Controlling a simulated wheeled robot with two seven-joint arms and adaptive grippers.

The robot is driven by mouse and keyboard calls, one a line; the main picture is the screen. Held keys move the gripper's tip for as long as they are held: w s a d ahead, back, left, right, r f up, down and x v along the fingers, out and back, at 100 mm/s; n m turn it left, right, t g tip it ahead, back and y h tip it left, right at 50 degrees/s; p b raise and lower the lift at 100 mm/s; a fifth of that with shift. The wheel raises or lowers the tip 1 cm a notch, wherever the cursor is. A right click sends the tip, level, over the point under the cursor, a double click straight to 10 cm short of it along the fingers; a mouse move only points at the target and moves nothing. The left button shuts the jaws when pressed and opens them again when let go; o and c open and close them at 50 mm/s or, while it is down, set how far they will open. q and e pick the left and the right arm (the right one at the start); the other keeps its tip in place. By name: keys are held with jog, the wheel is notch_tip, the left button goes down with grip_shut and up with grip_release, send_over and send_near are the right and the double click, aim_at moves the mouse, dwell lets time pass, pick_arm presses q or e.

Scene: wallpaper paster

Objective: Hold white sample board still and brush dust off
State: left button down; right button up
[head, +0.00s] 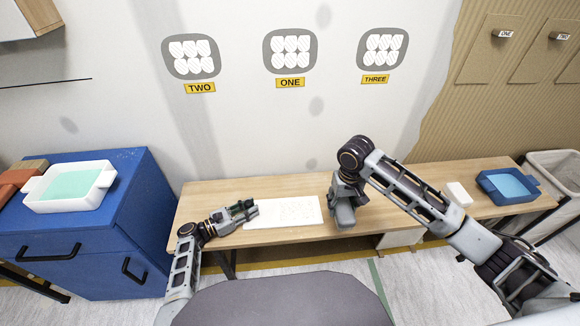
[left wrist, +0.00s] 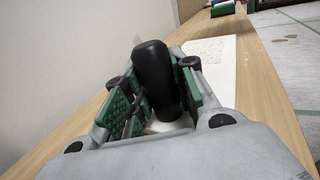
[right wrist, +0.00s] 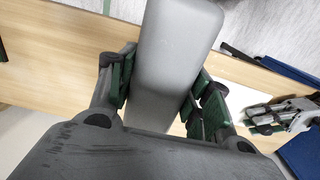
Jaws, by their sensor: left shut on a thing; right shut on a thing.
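The white sample board (head: 290,211) lies flat on the wooden bench, with faint specks on its face. It also shows beyond the gripper in the left wrist view (left wrist: 217,52). My left gripper (head: 250,209) is at the board's left end, shut on a black knob-like handle (left wrist: 153,75). The handle rises from a white base; whether this base joins the board is hidden. My right gripper (head: 338,192) is just right of the board, shut on a grey block-shaped tool (right wrist: 172,62), which points down near the bench (head: 343,214). Its bristles, if any, are not visible.
The wooden bench (head: 400,190) has free room right of the grey tool. A small white block (head: 459,194) and a blue tray (head: 484,180) stand at its right end. A blue cabinet (head: 135,205) with a white tray (head: 45,203) stands left. The wall is close behind.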

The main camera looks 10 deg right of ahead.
pick_arm(q)
jog(key=shift+s+f, duration=0.1)
jog(key=shift+f, duration=0.1)
jog(key=c, duration=1.1)
grip_release()
jog(key=shift+a, duration=0.1)
jog(key=shift+v, duration=5.9)
jog(key=shift+s, duration=0.1)
